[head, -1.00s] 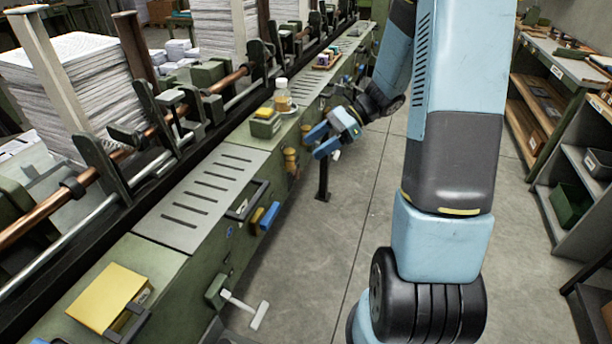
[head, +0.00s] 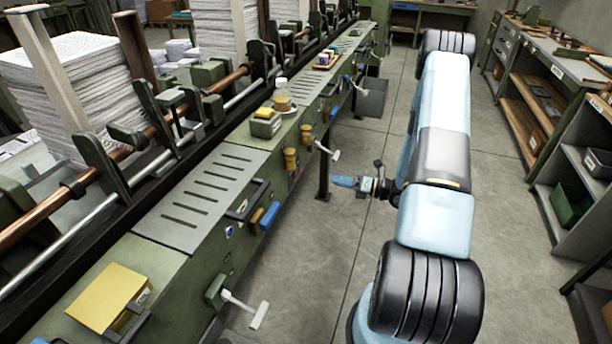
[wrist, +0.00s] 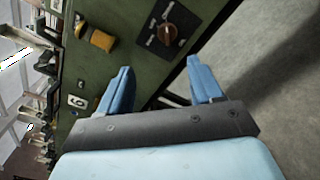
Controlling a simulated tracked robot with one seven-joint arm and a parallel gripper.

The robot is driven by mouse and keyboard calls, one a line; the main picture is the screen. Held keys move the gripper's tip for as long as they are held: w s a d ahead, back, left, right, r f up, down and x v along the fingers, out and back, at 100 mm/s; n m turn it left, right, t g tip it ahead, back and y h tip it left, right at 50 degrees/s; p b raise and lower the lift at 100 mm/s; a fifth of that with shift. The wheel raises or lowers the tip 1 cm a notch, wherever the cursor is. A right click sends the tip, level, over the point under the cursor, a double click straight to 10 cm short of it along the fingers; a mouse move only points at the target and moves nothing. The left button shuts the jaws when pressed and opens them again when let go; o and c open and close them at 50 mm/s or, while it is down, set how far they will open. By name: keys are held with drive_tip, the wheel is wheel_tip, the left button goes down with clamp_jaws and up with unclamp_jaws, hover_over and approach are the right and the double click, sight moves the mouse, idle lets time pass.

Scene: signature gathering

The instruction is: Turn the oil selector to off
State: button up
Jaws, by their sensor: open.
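In the wrist view a brown rotary knob (wrist: 168,34) sits on a dark square plate with small pale marks, on the green machine side; it looks like the oil selector, but its lettering is too small to read. I cannot make it out in the head view. My gripper (wrist: 160,82) is open and empty, its two blue fingers spread wide. The knob shows beyond and between the fingertips, apart from them. In the head view my gripper (head: 338,182) is beside the green machine, its fingers pointing left toward the machine's side.
A yellow-orange knob (wrist: 96,38) is on the same panel. In the head view, yellow knobs (head: 291,158), a white-handled lever (head: 327,151), a blue handle (head: 269,216) and a white T-handle (head: 258,315) project from the machine. Open floor (head: 365,255) lies to its right.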

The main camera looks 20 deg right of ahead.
sight(297, 174)
drive_tip(key=w+a+f+m, duration=0.1)
drive_tip(key=w+a, duration=0.7)
drive_tip(key=a, duration=0.2)
drive_tip(key=shift+a+f+t, duration=0.2)
drive_tip(key=shift+a+t, duration=0.1)
